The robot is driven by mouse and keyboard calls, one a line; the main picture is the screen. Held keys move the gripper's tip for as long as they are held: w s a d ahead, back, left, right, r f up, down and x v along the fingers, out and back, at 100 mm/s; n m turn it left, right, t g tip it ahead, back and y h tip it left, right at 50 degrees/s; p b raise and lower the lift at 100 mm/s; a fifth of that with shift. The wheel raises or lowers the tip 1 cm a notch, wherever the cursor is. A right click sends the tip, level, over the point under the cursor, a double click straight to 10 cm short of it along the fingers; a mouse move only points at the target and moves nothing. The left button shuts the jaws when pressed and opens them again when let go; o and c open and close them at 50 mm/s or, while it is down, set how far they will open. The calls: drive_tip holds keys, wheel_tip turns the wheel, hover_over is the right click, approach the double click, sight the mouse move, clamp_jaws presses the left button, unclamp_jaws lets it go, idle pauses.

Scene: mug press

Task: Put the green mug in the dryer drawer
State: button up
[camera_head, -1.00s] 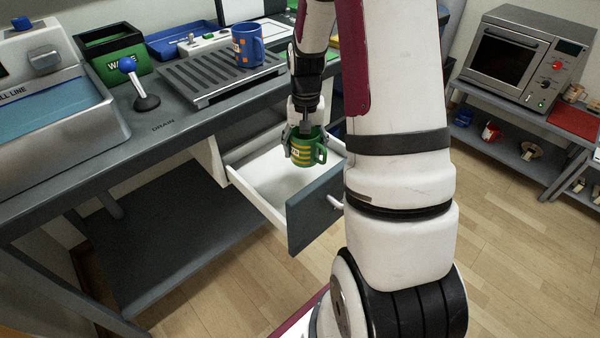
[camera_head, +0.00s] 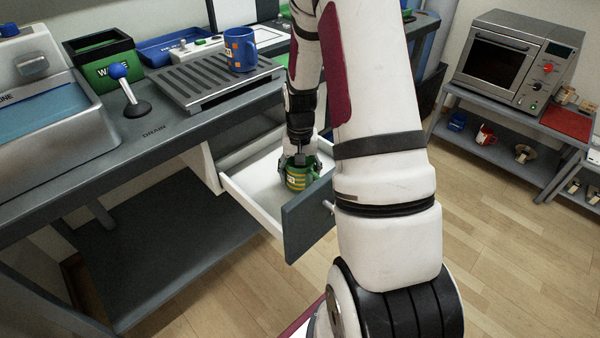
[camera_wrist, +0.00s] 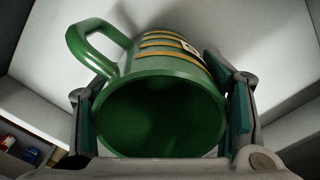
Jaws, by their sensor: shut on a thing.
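The green mug (camera_head: 297,180) with yellow stripes is upright inside the open white drawer (camera_head: 240,189), near its dark front panel (camera_head: 309,222). My gripper (camera_head: 299,163) reaches down from above and is shut on the mug's sides. In the wrist view the green mug (camera_wrist: 160,105) shows its open mouth towards the camera, its handle at upper left. The gripper's fingers (camera_wrist: 163,105) press on both sides of it. The white drawer surface lies close behind the mug; I cannot tell whether the mug touches the drawer floor.
A blue mug (camera_head: 241,50) stands on the grey drain rack (camera_head: 190,88) on the counter. A blue-knobbed lever (camera_head: 120,75) and a green waste bin (camera_head: 103,55) stand to the left. An oven (camera_head: 512,60) on a shelf is at right. The drawer's left part is empty.

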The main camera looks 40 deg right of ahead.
drive_tip(key=o, duration=1.5)
drive_tip(key=shift+f, duration=0.1)
drive_tip(key=shift+c, duration=0.2)
wheel_tip(320, 180, up, 12)
drive_tip(key=p, duration=0.3)
drive_tip(key=s+a+r+n, duration=0.2)
drive_tip(key=s+a+r, duration=0.2)
drive_tip(key=a+r, duration=0.25)
drive_tip(key=s+a+r+n, duration=0.2)
drive_tip(key=s+a+r, duration=0.2)
drive_tip(key=a+r, duration=0.3)
drive_tip(key=s+a+r+n, duration=0.2)
drive_tip(key=s+a, duration=0.2)
drive_tip(key=s, duration=0.5)
drive_tip(key=s+a+r+n+t, duration=0.1)
drive_tip(key=s+a+r+n, duration=0.1)
drive_tip(key=s, duration=0.7)
drive_tip(key=a+r, duration=0.1)
drive_tip(key=a, duration=0.1)
drive_tip(key=shift+s+a, duration=0.2)
drive_tip(key=shift+a, duration=0.15)
